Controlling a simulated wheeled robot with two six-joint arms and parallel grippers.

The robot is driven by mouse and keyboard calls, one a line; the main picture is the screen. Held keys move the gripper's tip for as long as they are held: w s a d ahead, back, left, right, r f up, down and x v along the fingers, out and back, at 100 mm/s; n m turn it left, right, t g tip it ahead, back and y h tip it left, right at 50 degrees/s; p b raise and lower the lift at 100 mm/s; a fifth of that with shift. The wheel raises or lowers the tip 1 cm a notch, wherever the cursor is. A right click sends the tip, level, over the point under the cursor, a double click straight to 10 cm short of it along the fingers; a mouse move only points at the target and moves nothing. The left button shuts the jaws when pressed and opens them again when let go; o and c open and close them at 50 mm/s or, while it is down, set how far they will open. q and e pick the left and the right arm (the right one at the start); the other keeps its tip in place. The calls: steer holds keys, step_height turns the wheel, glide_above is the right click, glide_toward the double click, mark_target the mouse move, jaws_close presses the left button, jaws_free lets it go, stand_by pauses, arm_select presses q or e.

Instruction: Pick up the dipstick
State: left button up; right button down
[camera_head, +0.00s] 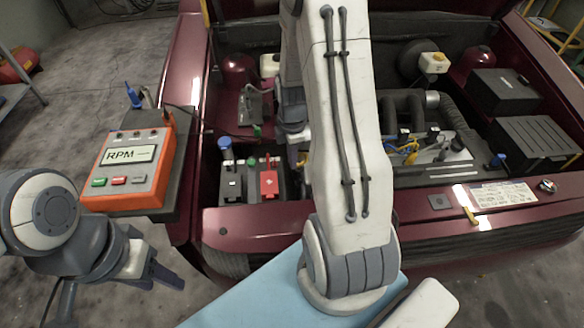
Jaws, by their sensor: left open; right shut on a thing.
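My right gripper (297,138) is over the engine bay, just right of the battery. My own arm link covers much of it and hides its fingertips. A small bit of yellow, which looks like the dipstick (302,159), shows right below the gripper; the rest of it is hidden. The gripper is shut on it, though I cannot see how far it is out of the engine. My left gripper (164,276) is open and empty, low on the left in front of the car, below the RPM tester.
The orange RPM tester (130,165) stands on a dark stand at the car's left front. The battery (248,184) has black and red terminals. The engine (435,150) fills the bay's right middle, with yellow-capped parts. The red front panel (260,227) bounds the bay towards me.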

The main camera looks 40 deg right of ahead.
step_height(320, 180, up, 22)
steer(key=p, duration=1.6)
steer(key=shift+s, duration=0.2)
steer(key=shift+f, duration=0.1)
